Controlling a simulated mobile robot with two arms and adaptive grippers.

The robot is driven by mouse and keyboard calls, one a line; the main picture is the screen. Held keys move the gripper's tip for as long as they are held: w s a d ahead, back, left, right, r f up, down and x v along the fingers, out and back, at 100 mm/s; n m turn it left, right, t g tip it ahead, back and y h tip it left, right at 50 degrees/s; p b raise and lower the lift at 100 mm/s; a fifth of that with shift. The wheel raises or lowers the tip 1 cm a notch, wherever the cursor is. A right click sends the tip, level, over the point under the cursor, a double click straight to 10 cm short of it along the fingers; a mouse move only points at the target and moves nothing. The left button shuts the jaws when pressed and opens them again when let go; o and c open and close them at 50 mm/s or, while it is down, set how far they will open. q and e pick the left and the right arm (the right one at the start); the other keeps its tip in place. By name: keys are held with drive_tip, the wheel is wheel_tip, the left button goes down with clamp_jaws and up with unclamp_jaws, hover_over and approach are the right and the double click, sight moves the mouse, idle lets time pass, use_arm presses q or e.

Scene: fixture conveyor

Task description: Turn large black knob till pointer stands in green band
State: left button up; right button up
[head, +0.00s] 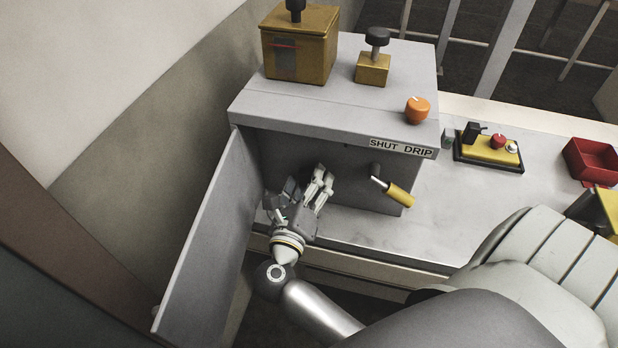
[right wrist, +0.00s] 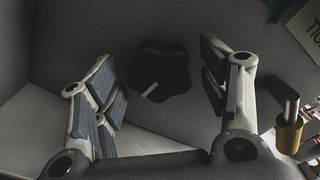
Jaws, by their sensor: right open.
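The large black knob (right wrist: 160,68) is dark and lobed, on the shaded back wall of an open box in the right wrist view. Its short pale pointer (right wrist: 150,90) lies on its lower part, slanting down to the left. No green band can be made out around the knob. My right gripper (right wrist: 162,72) is open, one finger on each side of the knob in the picture; I cannot tell how much depth separates them. In the head view my right gripper (head: 305,184) reaches into the box and the knob does not show. My left gripper is not in view.
The open door (head: 208,232) stands left of the gripper. A yellow-handled lever (head: 398,194) sticks out on the right, under the SHUT/DRIP label (head: 402,148). An orange knob (head: 417,109) and a yellow block with a black knob (head: 375,65) are on top. A red bin (head: 592,160) stands far right.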

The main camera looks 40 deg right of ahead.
drive_tip(key=shift+w+d, duration=0.35)
drive_tip(key=shift+d, duration=0.05)
drive_tip(key=c, duration=1)
drive_tip(key=shift+r+n+p, duration=0.15)
drive_tip(key=shift+n+p, duration=0.45)
drive_tip(key=shift+p, duration=0.25)
drive_tip(key=shift+n, duration=0.4)
drive_tip(key=o, duration=1)
